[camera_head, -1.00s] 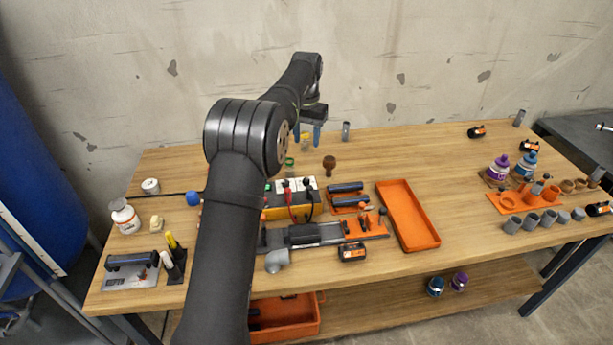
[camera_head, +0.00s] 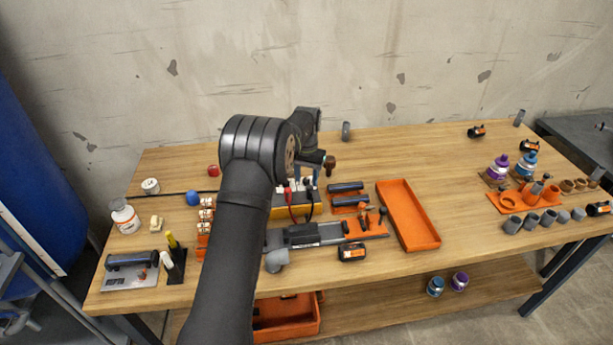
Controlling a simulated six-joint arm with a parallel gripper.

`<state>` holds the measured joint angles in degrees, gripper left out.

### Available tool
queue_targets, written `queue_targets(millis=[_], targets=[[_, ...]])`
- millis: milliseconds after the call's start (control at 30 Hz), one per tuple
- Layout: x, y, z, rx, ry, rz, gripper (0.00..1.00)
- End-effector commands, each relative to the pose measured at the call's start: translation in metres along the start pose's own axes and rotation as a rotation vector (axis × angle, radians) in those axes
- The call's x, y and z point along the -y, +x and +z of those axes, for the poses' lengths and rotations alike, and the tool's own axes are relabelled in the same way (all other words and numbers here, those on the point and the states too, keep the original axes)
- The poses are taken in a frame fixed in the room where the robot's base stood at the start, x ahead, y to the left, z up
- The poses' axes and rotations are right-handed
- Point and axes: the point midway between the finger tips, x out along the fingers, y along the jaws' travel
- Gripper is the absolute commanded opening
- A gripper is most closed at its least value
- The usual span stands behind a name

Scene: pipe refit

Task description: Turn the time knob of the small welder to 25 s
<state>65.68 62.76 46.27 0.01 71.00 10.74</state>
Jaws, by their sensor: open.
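The small welder (camera_head: 284,213) appears to be the yellow-and-black box with a pale top panel and red and black leads, at the middle of the bench. Its left part is hidden behind my arm. The time knob and its setting are too small or covered to make out. My gripper (camera_head: 315,172) is low over the back edge of the welder, by its right end. It is open and holds nothing I can see. Its fingertips are mostly hidden by my wrist, so I cannot tell whether they touch the welder.
A brown knob-shaped piece (camera_head: 330,162) stands close to my gripper. Dark blue pipes (camera_head: 346,187) lie right of the welder, then an empty orange tray (camera_head: 436,243). A grey clamp rig (camera_head: 305,237) lies in front.

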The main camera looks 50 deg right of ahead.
Motion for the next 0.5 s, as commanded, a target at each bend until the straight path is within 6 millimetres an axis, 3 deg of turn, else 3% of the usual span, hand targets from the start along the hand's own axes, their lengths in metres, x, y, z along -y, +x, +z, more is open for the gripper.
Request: queue_targets(millis=[167,367,500], targets=[[0.0,-0.0002,-0.0001,0.0,0.0,0.0,0.42],[0.0,-0.0005,-0.0001,-0.001,0.0,0.0,0.03],[-0.0001,-0.0006,-0.0002,-0.001,-0.006,0.0,0.0]])
